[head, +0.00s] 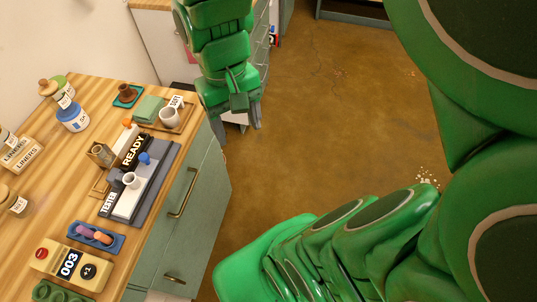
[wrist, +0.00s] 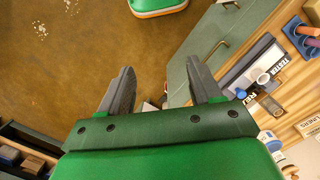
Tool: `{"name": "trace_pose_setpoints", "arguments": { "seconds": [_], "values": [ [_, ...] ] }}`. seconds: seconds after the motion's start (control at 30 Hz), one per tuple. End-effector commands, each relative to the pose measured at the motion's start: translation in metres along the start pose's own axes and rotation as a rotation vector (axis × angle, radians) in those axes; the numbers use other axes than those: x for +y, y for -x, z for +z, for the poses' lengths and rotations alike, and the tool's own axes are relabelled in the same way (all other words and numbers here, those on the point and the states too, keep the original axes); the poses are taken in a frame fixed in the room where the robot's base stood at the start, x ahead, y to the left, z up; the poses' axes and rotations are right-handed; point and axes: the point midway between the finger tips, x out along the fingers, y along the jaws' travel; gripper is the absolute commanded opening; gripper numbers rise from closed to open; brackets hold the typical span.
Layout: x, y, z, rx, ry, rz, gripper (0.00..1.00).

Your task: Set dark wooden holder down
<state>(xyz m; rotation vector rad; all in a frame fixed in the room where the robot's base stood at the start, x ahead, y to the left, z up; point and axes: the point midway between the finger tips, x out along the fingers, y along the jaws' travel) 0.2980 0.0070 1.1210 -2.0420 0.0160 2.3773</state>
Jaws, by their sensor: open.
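My gripper (head: 238,120) hangs just off the right end of the wooden table (head: 60,190) in the head view. In the wrist view my gripper (wrist: 158,68) has its two grey fingers well apart, with nothing held between them. A small brown cup-like piece (head: 101,154) stands beside the READY plate on the table; it may be the dark wooden holder. A darker brown piece (head: 126,91) sits on a teal square near the table's back; I cannot tell which is the holder. Both stand apart from my gripper.
A grey tester tray (head: 150,185) with a white cup and a blue knob lies near the front edge. A wooden tray (head: 180,122) with a white mug stands behind it. Bottles, LINERS boxes and a 003 counter (head: 68,262) crowd the left. Brown floor (head: 330,120) is mostly clear.

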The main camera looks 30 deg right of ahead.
Motion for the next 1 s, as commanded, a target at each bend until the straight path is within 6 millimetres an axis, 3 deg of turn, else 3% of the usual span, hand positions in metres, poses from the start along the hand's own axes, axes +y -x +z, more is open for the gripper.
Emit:
{"name": "trace_pose_setpoints", "arguments": {
  "seconds": [0.1,0.33,1.0],
  "values": [
    [0.006,-0.011,0.031,0.008,-0.001,0.008,0.64],
    [0.011,-0.032,0.067,0.001,0.000,0.009,0.64],
    [0.010,-0.036,0.074,-0.002,0.006,0.005,0.64]
  ]
}}
